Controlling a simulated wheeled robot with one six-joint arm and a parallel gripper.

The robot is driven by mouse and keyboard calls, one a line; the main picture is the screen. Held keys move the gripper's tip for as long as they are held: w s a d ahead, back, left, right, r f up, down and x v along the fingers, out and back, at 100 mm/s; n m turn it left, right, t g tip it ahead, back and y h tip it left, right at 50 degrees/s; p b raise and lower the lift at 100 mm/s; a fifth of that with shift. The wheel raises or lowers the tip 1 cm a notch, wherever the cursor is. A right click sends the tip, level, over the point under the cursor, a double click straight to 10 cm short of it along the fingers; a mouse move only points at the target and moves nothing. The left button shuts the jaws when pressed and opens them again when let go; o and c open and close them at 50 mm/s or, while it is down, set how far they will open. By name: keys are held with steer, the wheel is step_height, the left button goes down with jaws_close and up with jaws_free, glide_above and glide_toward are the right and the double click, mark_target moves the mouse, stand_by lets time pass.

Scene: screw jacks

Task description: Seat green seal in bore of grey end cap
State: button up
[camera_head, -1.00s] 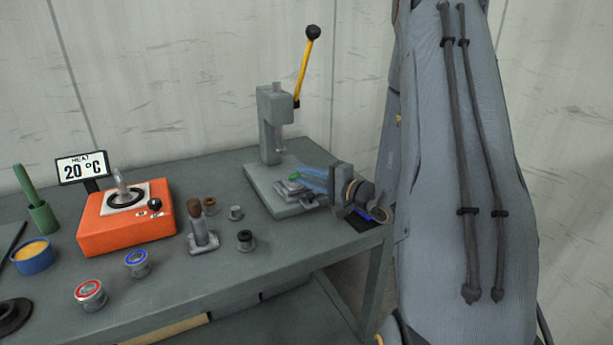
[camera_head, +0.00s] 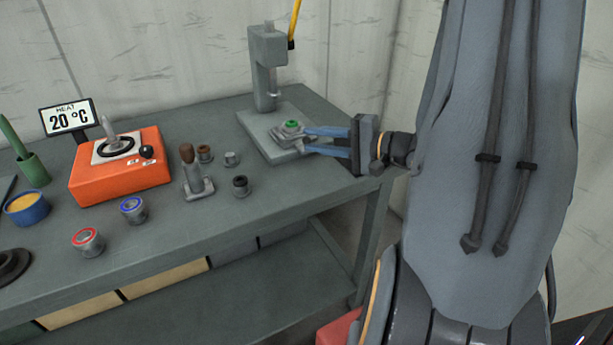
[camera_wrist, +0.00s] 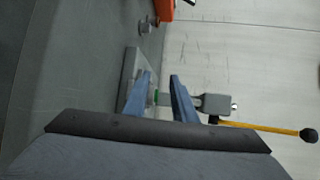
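The green seal (camera_head: 291,124) sits on top of the small grey end cap (camera_head: 283,134); I cannot tell how deep it is in the bore. The end cap rests on the press base plate (camera_head: 262,138). My gripper (camera_head: 304,139) has two blue fingers spread apart, with nothing seen gripped. Its tips are close to the right side of the end cap. In the wrist view, the green seal (camera_wrist: 156,97) shows between the open fingers of my gripper (camera_wrist: 160,74).
The press column (camera_head: 265,80) with its yellow lever (camera_head: 292,25) rises just behind the end cap. An orange heater (camera_head: 120,165), a grey stand (camera_head: 196,178) and several small bushings and tins occupy the bench to the left.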

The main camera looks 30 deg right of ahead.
steer(key=s+a+n+g, duration=0.1)
steer(key=a+g, duration=0.1)
steer(key=a, duration=0.2)
steer(key=s+a+f+n+g+y, duration=0.1)
steer(key=s+a+g, duration=0.1)
steer(key=a, duration=0.2)
steer(key=s+a+f+n+g+y, duration=0.1)
steer(key=s+a+g, duration=0.1)
steer(key=a, duration=0.2)
steer(key=shift+s+f+g, duration=0.1)
steer(key=shift+f+g, duration=0.1)
steer(key=shift+g, duration=0.2)
steer(key=s+a+f+n+g+h, duration=0.2)
steer(key=s+n+g+h, duration=0.4)
steer(key=s+n+h, duration=0.3)
steer(key=shift+s+a+f+n+h, duration=0.2)
steer(key=shift+s+f+n+h, duration=0.1)
steer(key=shift+f+h, duration=0.6)
steer(key=shift+d, duration=0.1)
